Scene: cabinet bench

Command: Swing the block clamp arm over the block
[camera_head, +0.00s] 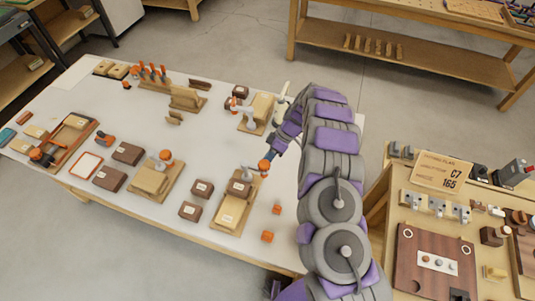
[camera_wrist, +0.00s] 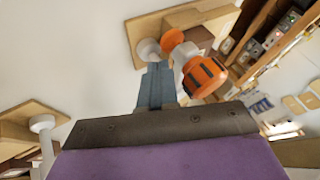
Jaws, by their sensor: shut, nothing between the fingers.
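A clamp stands on a wooden base (camera_head: 229,214) near the front right of the white table. Its pale arm ends near an orange knob (camera_head: 264,165), with a dark labelled block (camera_head: 239,188) and a light wooden block beside it. My gripper (camera_head: 269,155) is shut and empty, right by that knob. In the wrist view the shut fingers (camera_wrist: 155,70) point toward the clamp's base (camera_wrist: 165,22). The big orange knob (camera_wrist: 205,76) on a white post is just right of the fingers. I cannot tell whether they touch. My gripper hides part of the clamp.
Similar fixtures stand at the back (camera_head: 255,113) and to the left (camera_head: 152,180). Dark blocks (camera_head: 109,179) lie further left. A side bench (camera_head: 440,215) with parts stands at the right.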

